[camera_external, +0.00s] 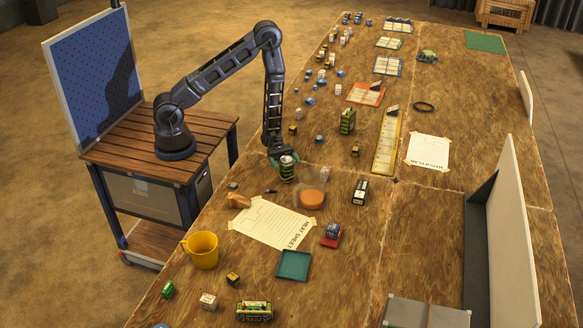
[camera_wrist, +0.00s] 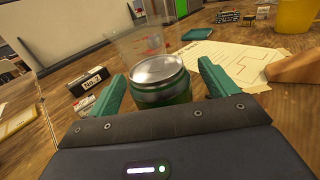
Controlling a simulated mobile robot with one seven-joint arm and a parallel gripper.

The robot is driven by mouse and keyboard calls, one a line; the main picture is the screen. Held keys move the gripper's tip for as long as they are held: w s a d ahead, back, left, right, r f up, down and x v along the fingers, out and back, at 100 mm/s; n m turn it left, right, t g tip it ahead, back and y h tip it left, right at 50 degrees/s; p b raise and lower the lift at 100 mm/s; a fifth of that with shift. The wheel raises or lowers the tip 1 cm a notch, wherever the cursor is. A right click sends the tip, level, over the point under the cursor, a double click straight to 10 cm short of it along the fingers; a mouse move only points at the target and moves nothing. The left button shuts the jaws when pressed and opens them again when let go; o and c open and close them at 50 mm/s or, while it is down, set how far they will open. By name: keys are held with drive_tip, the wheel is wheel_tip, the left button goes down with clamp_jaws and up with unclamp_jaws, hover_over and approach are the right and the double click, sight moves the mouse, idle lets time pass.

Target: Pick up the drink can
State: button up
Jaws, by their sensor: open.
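The drink can (camera_external: 287,170), green with a silver top, stands upright on the wooden table. In the wrist view the can (camera_wrist: 160,80) is between the two green fingers, with its silver lid facing me. My gripper (camera_external: 281,160) is at the can, its fingers spread on either side. In the wrist view my gripper (camera_wrist: 160,88) is open, with a visible gap between the can and the right finger. The can's lower part is hidden by the gripper body in the wrist view.
A clear cup (camera_wrist: 140,45) stands just behind the can. An orange round object (camera_external: 312,200), a taped sheet (camera_external: 270,222), a yellow mug (camera_external: 202,250) and a teal tray (camera_external: 293,265) are nearby. A dark labelled box (camera_external: 360,192) lies to the right.

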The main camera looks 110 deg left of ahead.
drive_tip(key=c, duration=1.3)
drive_tip(key=shift+w, duration=0.1)
